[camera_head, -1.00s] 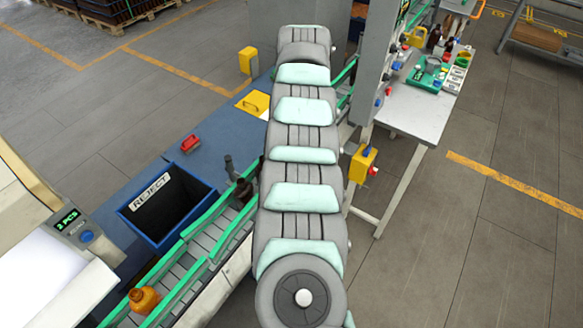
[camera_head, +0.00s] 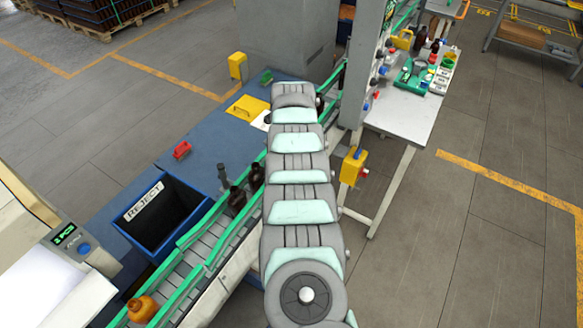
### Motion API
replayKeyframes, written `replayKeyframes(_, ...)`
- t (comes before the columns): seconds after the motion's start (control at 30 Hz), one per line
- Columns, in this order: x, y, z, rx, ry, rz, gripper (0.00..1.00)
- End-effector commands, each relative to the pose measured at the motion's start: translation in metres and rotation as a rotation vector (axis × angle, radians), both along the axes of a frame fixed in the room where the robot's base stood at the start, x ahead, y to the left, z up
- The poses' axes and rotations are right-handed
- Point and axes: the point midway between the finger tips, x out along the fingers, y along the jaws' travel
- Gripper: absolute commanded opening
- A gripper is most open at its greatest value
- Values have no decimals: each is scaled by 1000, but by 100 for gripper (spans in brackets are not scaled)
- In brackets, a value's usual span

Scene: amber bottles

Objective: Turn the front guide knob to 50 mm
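My arm, with grey segments and pale green pads, reaches from the bottom middle of the picture up over the conveyor. My gripper is not in view; the far end of my arm hides the spot. The conveyor (camera_head: 207,245) runs diagonally between green guide rails (camera_head: 203,222). I cannot make out the front guide knob or any millimetre scale; my arm covers part of the conveyor. Two dark bottles (camera_head: 237,200) stand upright on the belt beside my arm.
A blue reject bin (camera_head: 120,222) and a red object (camera_head: 182,149) sit left of the conveyor. A yellow box with a red button (camera_head: 352,166) is right of my arm. A white bench (camera_head: 410,118) with bottles and a green tray stands at upper right. Open floor lies at right.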

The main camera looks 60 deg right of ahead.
Motion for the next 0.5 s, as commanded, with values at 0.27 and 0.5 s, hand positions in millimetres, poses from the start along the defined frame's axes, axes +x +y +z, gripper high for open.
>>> replayKeyframes(0.27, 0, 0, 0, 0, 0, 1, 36)
replayKeyframes(0.5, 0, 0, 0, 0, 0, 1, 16)
